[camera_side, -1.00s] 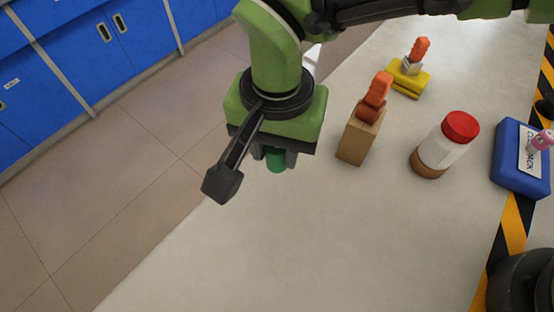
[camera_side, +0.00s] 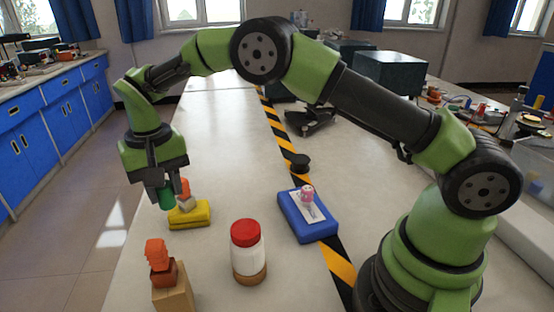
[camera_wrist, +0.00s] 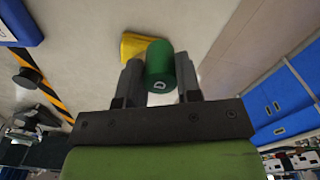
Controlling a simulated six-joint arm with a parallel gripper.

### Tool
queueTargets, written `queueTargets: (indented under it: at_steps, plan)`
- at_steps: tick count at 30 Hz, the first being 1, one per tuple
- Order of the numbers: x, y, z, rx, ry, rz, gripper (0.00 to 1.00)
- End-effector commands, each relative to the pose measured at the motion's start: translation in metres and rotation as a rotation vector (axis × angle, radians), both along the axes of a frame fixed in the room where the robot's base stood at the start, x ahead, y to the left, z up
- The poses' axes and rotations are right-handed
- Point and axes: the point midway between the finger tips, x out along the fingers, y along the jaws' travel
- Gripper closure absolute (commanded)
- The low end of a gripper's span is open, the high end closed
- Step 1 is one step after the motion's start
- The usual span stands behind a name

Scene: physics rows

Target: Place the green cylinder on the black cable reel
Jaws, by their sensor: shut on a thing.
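My gripper (camera_side: 165,192) is shut on the green cylinder (camera_side: 167,200), which hangs between its fingers at the left side of the table. The wrist view also shows the cylinder (camera_wrist: 160,72) between both fingers, with a pale mark on its end. The black cable reel (camera_side: 300,162) is a small dark spool standing on the striped tape, to the right of and beyond my gripper in the side view. It shows at the left edge of the wrist view (camera_wrist: 27,78). Nothing is visible on top of the reel.
A yellow block (camera_side: 190,215) with an orange-topped piece is close to the held cylinder. Nearer are a red-lidded jar (camera_side: 247,252) and a wooden block (camera_side: 174,292) bearing an orange figure. A blue box (camera_side: 308,216) with a pink figure stands right. The table between gripper and reel is clear.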

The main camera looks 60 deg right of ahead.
Motion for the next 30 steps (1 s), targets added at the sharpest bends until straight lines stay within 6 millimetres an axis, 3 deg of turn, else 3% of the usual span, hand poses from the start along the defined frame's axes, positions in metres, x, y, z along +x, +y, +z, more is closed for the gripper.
queueTargets:
  at_steps: [1,10,18,24,30]
  plan:
    - [0.009,-0.027,0.001,0.001,-0.002,-0.078,0.93]
    - [0.026,-0.167,0.008,-0.001,-0.003,-0.572,0.93]
    - [-0.005,-0.31,0.015,0.0,-0.003,-1.153,0.93]
    - [-0.037,-0.373,0.018,0.003,-0.004,-1.437,0.93]
    - [-0.05,-0.392,0.009,0.003,0.001,-1.533,0.93]
